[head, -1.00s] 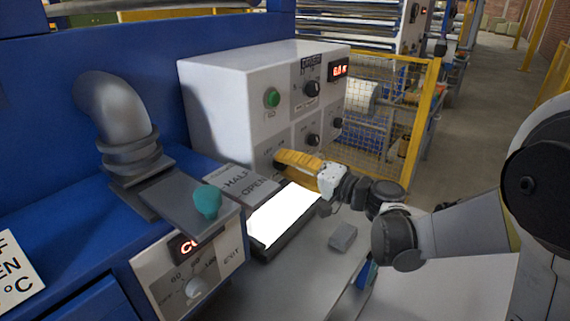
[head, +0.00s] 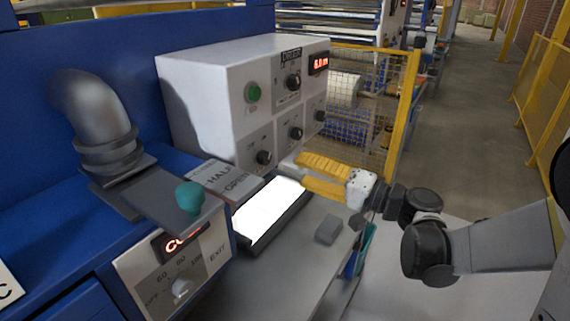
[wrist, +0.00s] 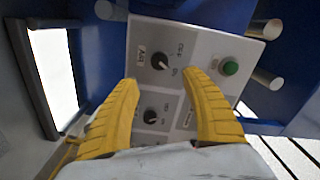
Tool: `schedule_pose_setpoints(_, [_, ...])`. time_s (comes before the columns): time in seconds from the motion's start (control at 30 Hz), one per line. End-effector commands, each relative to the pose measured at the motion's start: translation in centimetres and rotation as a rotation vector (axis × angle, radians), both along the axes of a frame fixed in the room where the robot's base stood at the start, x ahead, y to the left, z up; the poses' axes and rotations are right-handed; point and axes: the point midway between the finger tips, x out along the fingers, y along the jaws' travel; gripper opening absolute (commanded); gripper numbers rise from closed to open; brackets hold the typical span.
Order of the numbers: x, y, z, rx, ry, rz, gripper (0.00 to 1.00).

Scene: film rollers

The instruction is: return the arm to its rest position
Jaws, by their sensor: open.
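My gripper (head: 300,172) has yellow fingers and is in front of the white control box (head: 215,95), below its knobs. In the wrist view the two yellow fingers (wrist: 160,92) stand apart with nothing between them. Beyond them the box face shows black knobs (wrist: 160,62) and a green button (wrist: 230,67). My gripper appears apart from the box, though the exact gap is hard to tell. My arm reaches in from the right side of the head view.
A bright lit panel (head: 265,212) and a small grey block (head: 328,229) are on the surface below my gripper. A grey pipe (head: 95,115) and a teal knob (head: 190,197) are at left. A yellow mesh fence (head: 375,100) stands behind, with open floor at right.

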Motion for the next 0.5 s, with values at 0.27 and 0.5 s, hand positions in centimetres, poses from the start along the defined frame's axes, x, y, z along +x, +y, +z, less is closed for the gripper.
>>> schedule_pose_setpoints(0.27, [-1.11,-1.34,0.01,0.0,0.0,0.001,0.55])
schedule_pose_setpoints(0.5, [-1.14,-1.25,-0.02,-0.004,0.002,0.001,0.55])
